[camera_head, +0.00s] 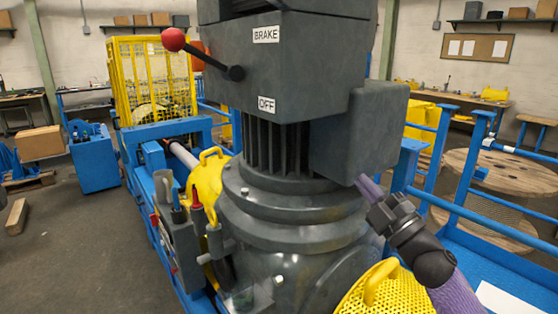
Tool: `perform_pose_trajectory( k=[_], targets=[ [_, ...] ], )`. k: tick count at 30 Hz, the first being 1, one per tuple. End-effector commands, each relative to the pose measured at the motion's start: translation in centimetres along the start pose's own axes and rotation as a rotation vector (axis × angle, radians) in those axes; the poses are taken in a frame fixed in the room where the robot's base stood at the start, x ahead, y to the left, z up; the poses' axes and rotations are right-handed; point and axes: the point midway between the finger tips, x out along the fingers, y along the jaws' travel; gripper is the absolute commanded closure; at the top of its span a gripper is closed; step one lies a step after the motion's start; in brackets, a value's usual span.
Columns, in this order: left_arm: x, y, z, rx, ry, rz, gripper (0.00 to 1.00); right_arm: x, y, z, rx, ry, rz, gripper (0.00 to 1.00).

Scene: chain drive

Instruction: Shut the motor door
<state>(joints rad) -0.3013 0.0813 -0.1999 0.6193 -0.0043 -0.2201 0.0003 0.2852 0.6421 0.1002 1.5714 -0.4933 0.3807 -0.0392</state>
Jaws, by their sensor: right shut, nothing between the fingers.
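The large grey motor (270,150) stands upright in the middle, with a brake housing (285,70) on top and a red-knobbed lever (205,55) near an OFF label. A grey box-like part (355,130) sticks out on the motor's right side; I cannot tell whether it is the motor door or how far any door stands open. My right gripper (366,186) comes in from the lower right. It is shut and empty, with its tip just under the lower edge of that grey box; contact is unclear. My left gripper is out of view.
Yellow panels with handles are at the lower right (395,298) and left of the motor (207,180). Blue rails (480,165) and a wooden cable reel (505,190) stand at the right. A grey tool holder (180,245) is at the left. Floor at the far left is partly clear.

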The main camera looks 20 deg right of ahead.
Motion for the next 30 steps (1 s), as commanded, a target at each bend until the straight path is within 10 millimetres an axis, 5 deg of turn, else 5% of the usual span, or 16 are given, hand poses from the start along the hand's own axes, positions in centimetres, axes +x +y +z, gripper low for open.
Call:
perform_pose_trajectory(
  k=[1,3,6,9,14,30],
  targets=[
    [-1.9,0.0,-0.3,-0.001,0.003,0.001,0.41,2.6,7.8,-3.7,-0.175,0.178,0.086,1.00],
    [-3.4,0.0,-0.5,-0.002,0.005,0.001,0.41,3.7,16.3,-9.6,-0.460,0.434,0.175,1.00],
    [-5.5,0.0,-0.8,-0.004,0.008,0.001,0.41,2.1,24.9,-17.4,-0.933,0.743,0.221,1.00],
    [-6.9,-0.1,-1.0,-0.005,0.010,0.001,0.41,-0.6,28.7,-21.6,-1.346,0.914,0.166,1.00],
    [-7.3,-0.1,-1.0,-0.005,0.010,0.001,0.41,-1.9,29.2,-22.8,-1.543,0.968,0.099,1.00],
    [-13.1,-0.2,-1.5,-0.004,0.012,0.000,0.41,5.2,24.0,-29.1,-1.528,0.971,0.105,1.00]
  ],
)
